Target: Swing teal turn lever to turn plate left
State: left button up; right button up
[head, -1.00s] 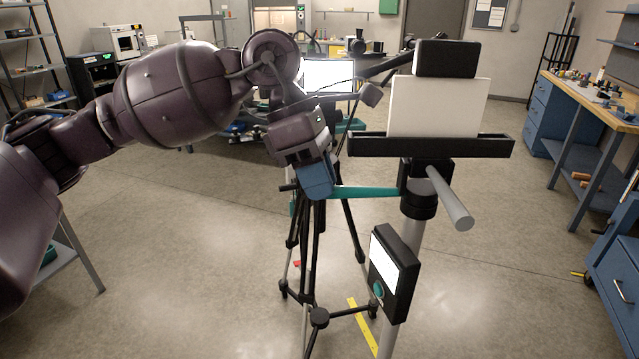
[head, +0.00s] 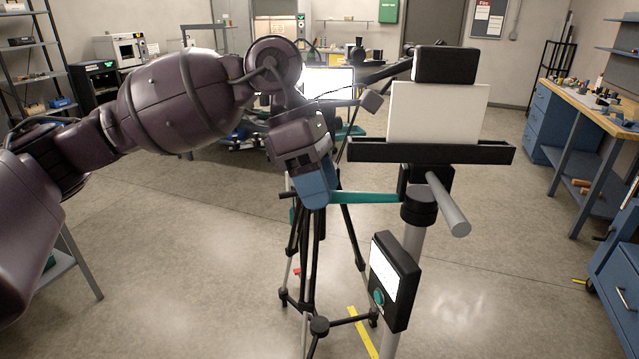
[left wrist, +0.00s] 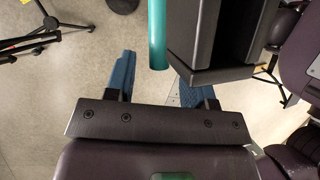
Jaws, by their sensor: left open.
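The teal turn lever (head: 365,197) sticks out to the left from a black collar on the grey post (head: 412,240). The white plate (head: 437,112) stands upright in a black holder on top of the post. My left gripper (head: 315,190) is at the lever's free left end in the head view, its blue fingers overlapping that end. My right gripper is not in view.
A black control box (head: 395,282) with a light face and teal knob is on the post below the lever. A black tripod (head: 320,325) stands behind my gripper. A workbench (head: 590,100) is at the right.

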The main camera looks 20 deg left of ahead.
pick_arm(q)
jog(key=shift+r, duration=0.1)
jog(key=p+v, duration=0.2)
jog(key=v, duration=0.4)
dwell(0.5)
jog(key=v, duration=1)
jog(key=shift+r+b, duration=0.3)
jog(key=shift+a, duration=0.1)
